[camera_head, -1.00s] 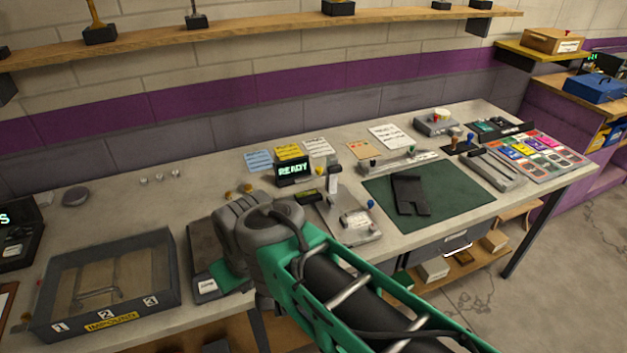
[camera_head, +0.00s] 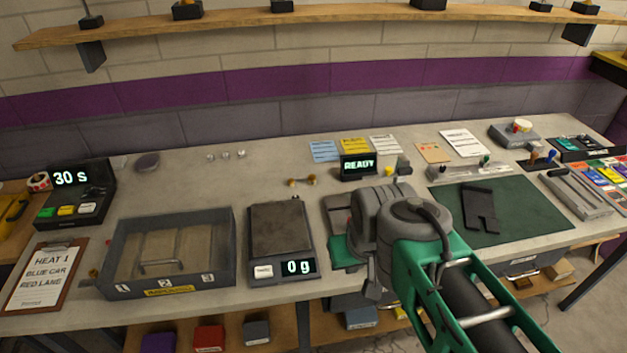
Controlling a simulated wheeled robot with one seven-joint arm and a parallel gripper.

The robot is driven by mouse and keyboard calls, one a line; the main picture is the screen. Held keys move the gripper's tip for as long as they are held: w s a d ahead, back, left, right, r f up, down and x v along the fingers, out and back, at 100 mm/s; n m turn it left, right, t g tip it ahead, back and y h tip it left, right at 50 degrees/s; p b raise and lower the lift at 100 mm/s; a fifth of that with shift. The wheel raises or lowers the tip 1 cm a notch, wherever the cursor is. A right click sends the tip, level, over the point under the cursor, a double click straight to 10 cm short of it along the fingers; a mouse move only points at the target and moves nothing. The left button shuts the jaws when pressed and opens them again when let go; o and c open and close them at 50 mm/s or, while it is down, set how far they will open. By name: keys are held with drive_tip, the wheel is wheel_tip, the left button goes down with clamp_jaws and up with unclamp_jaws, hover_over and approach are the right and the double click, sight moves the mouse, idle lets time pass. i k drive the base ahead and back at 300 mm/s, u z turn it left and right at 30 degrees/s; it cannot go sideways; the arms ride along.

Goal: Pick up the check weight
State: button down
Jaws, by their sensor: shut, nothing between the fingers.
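No object is clearly marked as the check weight. A small brass piece with two rounded ends (camera_head: 301,182) lies on the bench behind the scale, and several small silvery pieces (camera_head: 226,155) lie farther back left; I cannot tell if either is it. The dark scale (camera_head: 280,226) has an empty plate and its display reads 0 g. My gripper (camera_head: 373,291) is partly hidden by my wrist, at the bench's front edge right of the scale. It is shut and holds nothing that I can see.
The impound tray (camera_head: 171,289) stands left of the scale, with a timer box (camera_head: 75,207) and a clipboard (camera_head: 42,277) beyond it. A READY display (camera_head: 358,166) stands behind my arm. A green mat (camera_head: 540,217) lies to the right. The bench behind the tray is mostly clear.

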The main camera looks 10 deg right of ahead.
sight(312, 179)
drive_tip(key=k, duration=1.25)
drive_tip(key=u, duration=1.1)
drive_tip(key=i, duration=1.25)
drive_tip(key=z, duration=0.4)
drive_tip(key=i, duration=0.75)
drive_tip(key=z, duration=0.1)
